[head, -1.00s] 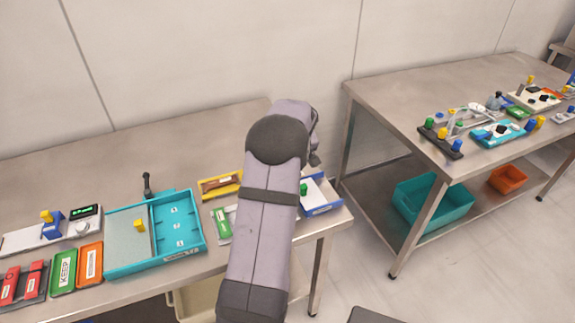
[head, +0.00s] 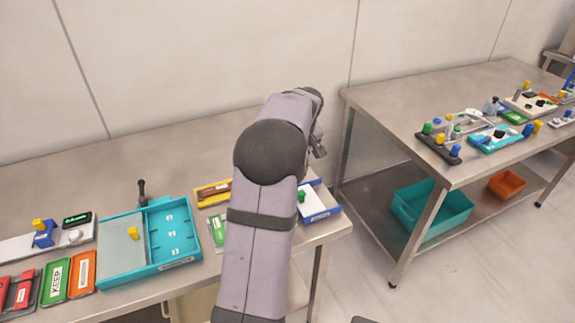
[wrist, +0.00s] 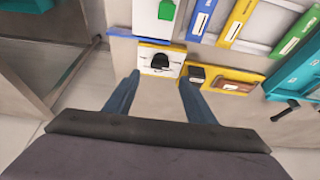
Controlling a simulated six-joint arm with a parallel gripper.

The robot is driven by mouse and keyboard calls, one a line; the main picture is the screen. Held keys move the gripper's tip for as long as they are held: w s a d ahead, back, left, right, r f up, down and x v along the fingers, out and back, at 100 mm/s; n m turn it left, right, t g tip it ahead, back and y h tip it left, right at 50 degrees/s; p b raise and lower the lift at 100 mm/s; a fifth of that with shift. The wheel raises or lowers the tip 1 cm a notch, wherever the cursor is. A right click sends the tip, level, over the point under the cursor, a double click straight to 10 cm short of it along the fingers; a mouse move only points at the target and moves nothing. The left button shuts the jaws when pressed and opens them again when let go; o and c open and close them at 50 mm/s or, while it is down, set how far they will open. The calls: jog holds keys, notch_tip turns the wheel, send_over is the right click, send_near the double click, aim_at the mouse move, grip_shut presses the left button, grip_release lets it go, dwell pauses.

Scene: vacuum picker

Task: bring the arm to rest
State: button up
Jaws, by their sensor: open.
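My arm (head: 258,235) rises from the bottom of the head view, bends at a dark elbow (head: 270,151), and its forearm slants up and right over the near table's right end. My gripper is mostly hidden behind the arm there. In the wrist view my gripper (wrist: 158,82) shows two blue-grey fingers, apart, with nothing held between them. Beyond the fingertips lies a white panel (wrist: 145,58) with a black piece, which I cannot tell as touching or apart from them.
The near table (head: 120,170) carries a turquoise tray (head: 183,262), a yellow tray (head: 222,184) and a blue-rimmed tray (head: 335,211) with a green piece. A second table (head: 400,100) stands right, with bins on its lower shelf. Floor shows between them.

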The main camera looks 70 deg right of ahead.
dwell(0.4)
jog(key=w+a+n+y, duration=0.1)
jog(key=w+a, duration=0.4)
jog(key=a, duration=0.3)
jog(key=w+a+f+n+y, duration=0.1)
jog(key=w+a, duration=0.5)
jog(key=a, duration=0.3)
jog(key=w+a+n+g+p, duration=0.1)
jog(key=w+a, duration=0.5)
jog(key=a, duration=0.3)
jog(key=shift+a+f+n+y, duration=0.1)
jog(key=shift+f+n+y, duration=0.15)
jog(key=shift+n+y, duration=0.15)
jog(key=s+a+f+n+g, duration=0.1)
jog(key=a+f+n, duration=0.1)
jog(key=a, duration=1.3)
jog(key=s+a+f+n+g+p, duration=0.1)
jog(key=s+a+f+n, duration=0.15)
jog(key=s+a, duration=0.8)
jog(key=shift+n, duration=0.25)
jog(key=f+b, duration=0.1)
jog(key=w+a+f+b, duration=0.1)
jog(key=f+b, duration=0.2)
jog(key=b, duration=0.1)
jog(key=shift+w+a+f, duration=0.35)
jog(key=shift+f, duration=0.05)
